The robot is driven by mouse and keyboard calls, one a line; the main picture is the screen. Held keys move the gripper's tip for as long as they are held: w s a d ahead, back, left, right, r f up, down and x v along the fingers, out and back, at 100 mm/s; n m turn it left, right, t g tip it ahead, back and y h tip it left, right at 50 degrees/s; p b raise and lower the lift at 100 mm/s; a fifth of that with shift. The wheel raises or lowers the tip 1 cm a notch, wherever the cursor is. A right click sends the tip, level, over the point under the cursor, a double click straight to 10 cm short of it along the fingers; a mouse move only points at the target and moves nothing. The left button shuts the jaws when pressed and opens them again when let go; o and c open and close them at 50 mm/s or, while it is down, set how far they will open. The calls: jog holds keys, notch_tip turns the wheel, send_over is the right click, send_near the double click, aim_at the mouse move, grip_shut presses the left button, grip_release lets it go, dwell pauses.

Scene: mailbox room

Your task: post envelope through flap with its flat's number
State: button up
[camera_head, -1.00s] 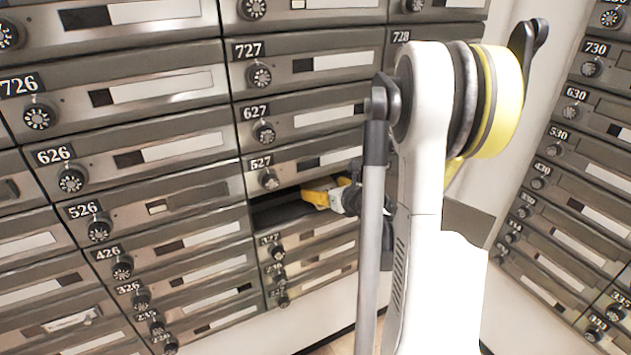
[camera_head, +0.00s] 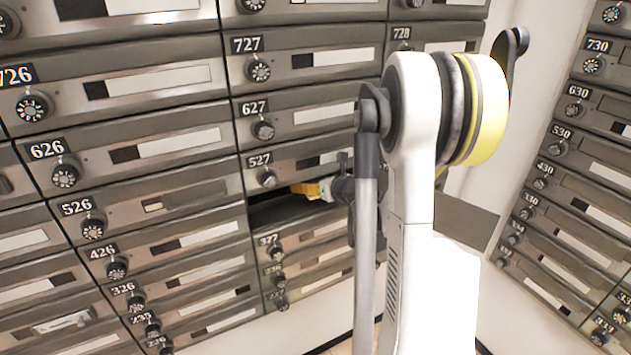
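My gripper (camera_head: 307,190), with yellow fingers, is at a dark open slot (camera_head: 284,209) just below the box numbered 527 (camera_head: 300,166). Its fingers reach to or into the slot's upper part, and how deep they are I cannot tell. The slot's own number is not visible. My arm hides the right part of this box. I see no envelope in this view, and whether the fingers hold one is hidden.
A wall of metal mailboxes with number plates and round dials fills the left and middle, including 627 (camera_head: 302,120) and 526 (camera_head: 150,206). Another bank, with 630 (camera_head: 600,110), stands at the right. Bare wall shows between them.

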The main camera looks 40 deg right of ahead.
jog(key=p+v, duration=0.4)
jog(key=v, duration=0.7)
jog(key=shift+f, duration=0.25)
jog(key=shift+s+d, duration=0.1)
